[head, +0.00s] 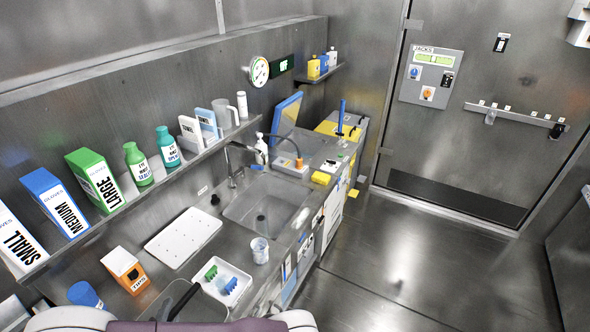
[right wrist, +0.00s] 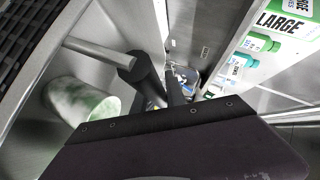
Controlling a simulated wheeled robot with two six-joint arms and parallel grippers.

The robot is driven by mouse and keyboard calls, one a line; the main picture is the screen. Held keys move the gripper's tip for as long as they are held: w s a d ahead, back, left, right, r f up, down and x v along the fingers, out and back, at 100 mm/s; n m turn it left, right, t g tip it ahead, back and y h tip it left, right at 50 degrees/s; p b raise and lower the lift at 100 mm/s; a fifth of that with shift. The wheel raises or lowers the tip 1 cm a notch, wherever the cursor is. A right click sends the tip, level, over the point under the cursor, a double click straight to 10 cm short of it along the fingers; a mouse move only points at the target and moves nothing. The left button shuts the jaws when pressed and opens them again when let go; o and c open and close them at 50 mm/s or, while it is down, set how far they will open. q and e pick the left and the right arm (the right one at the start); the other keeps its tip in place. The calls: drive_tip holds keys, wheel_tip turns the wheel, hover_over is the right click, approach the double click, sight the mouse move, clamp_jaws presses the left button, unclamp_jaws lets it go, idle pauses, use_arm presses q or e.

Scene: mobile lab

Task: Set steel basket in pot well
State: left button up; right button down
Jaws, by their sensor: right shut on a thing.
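In the right wrist view my right gripper (right wrist: 158,85) has dark fingers reaching forward past a dark maroon plate. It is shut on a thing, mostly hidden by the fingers. A plain grey rod (right wrist: 92,53) runs into the dark finger on the left; I cannot tell whether it is the steel basket's handle. In the head view a dark-edged grey shape (head: 183,302) is at the bottom edge, close to my body, partly cut off. I cannot make out the steel basket or the pot well clearly. My left gripper is not in view.
The steel counter has a sink (head: 262,212), a white perforated board (head: 184,237), a clear beaker (head: 260,250), a white tray (head: 222,283) with green and blue items, and an orange-white box (head: 126,270). A wall shelf (head: 150,191) holds boxes and bottles. The floor (head: 390,275) at right is clear.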

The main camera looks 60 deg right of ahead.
drive_tip(key=a+r+n+t+y, duration=0.3)
drive_tip(key=a+r+n+y, duration=0.2)
drive_tip(key=a, duration=0.3)
drive_tip(key=shift+w+r+n, duration=0.3)
drive_tip(key=shift+r, duration=0.25)
drive_tip(key=shift+a, duration=0.1)
drive_tip(key=shift+y, duration=0.3)
